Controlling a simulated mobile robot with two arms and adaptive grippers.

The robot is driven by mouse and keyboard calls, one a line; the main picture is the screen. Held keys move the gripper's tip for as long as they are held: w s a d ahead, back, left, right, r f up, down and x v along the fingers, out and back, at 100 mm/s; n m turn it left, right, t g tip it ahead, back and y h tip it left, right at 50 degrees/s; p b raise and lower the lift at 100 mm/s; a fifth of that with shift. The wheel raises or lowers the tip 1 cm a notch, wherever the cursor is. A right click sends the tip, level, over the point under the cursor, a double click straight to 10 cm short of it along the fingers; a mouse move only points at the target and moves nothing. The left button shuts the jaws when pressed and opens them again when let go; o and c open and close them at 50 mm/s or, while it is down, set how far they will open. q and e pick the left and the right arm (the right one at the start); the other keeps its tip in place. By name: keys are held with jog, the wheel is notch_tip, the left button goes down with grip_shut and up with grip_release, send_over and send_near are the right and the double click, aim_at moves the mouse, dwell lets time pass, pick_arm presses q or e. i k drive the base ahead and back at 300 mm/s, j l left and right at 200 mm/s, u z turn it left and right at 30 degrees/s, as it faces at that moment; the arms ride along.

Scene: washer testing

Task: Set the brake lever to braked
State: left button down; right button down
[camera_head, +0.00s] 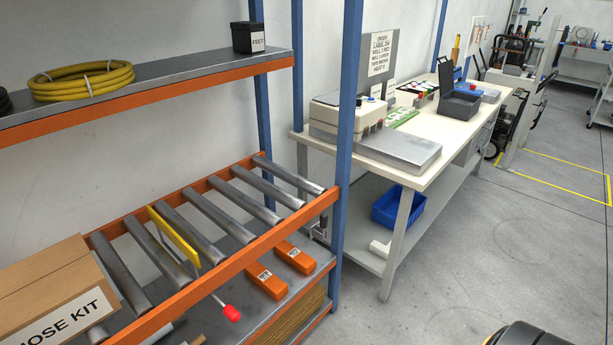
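A lever with a red knob (232,313) sticks out at the front side of the orange-framed roller rack, at the lower middle of the head view. Its thin metal rod slants down and to the right from the front orange rail (240,262). I cannot tell from this view which setting the lever is in. A yellow upright plate (173,237) stands between the rollers behind it. Neither of my grippers is in view, and nothing is seen touching the lever.
A cardboard box (50,295) marked "HOSE KIT" rests on the rollers at left. Orange blocks (266,280) lie on the shelf below, near the lever. A blue upright post (346,130) stands right of the rack.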

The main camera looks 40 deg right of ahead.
aim_at(323, 217)
jog(key=z, duration=1.3)
